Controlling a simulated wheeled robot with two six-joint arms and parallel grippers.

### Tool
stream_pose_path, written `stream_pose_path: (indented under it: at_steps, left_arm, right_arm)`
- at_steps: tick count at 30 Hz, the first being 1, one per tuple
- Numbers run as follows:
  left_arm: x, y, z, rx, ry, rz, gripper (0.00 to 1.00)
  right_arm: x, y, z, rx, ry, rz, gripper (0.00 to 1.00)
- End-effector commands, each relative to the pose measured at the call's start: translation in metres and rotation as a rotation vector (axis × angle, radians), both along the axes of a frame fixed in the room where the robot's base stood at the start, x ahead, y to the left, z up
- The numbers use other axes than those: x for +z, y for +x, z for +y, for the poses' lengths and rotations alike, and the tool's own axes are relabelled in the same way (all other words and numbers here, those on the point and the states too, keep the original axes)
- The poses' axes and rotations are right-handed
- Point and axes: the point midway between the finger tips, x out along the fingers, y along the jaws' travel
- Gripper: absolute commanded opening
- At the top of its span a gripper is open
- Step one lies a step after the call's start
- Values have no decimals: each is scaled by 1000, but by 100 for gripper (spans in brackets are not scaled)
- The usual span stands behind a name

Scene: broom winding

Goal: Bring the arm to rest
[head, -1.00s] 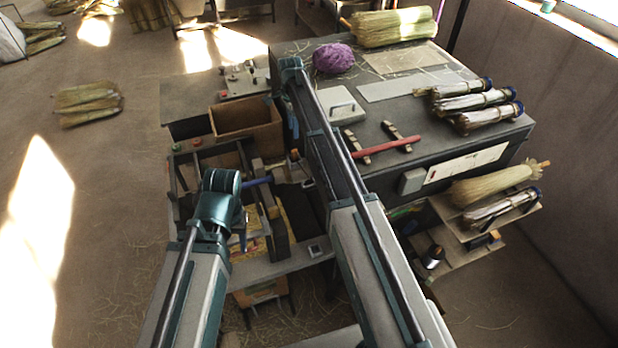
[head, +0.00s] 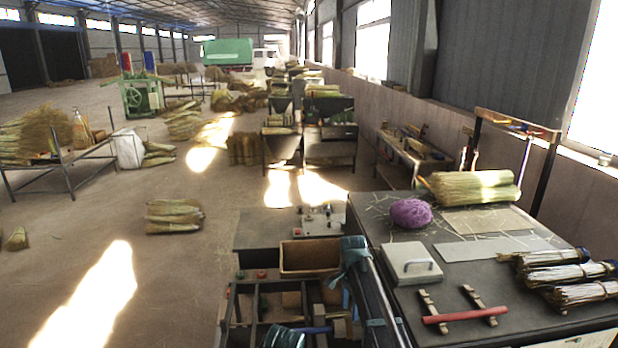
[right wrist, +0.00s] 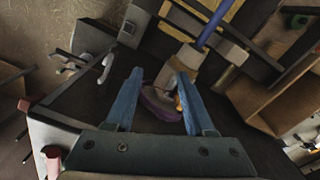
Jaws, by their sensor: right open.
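My right arm (head: 376,300) reaches up from the bottom of the head view beside the dark bench, with its elbow bent near the wooden box. In the right wrist view my right gripper (right wrist: 160,76) is open, its two blue fingers apart. Nothing is clamped between them. Beyond the fingertips are a pale block (right wrist: 203,60) on a blue rod (right wrist: 216,24) and a dark purple piece (right wrist: 160,107). I cannot tell how close they are. Only a teal joint of my left arm (head: 284,337) shows at the bottom edge of the head view. My left gripper is not in view.
A wooden box (head: 310,258) stands behind the machine frame. The floor at left is mostly open.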

Motion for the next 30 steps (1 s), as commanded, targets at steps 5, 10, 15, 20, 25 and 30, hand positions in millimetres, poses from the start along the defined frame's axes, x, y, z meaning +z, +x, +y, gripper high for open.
stream_pose_path:
  at_steps: [5, 10, 15, 20, 25, 30]
  left_arm:
    - [-80, 0, 0, -11, 1, -1, 50]
    - [-132, 1, 0, -20, 1, -2, 50]
    - [-169, 1, 0, -28, 2, -2, 50]
    - [-185, 1, 1, -33, 3, -2, 50]
    - [-187, 1, 1, -34, 3, -2, 50]
    - [-186, 1, 1, -34, 3, -2, 50]
  right_arm:
    - [-80, -114, 45, 450, -19, 24, 54]
    - [-131, -203, 68, 865, -34, 53, 54]
    - [-168, -269, 78, 1192, -42, 80, 54]
    - [-183, -302, 80, 1371, -46, 97, 54]
    - [-186, -310, 81, 1432, -47, 103, 54]
    - [-184, -309, 81, 1433, -46, 103, 54]
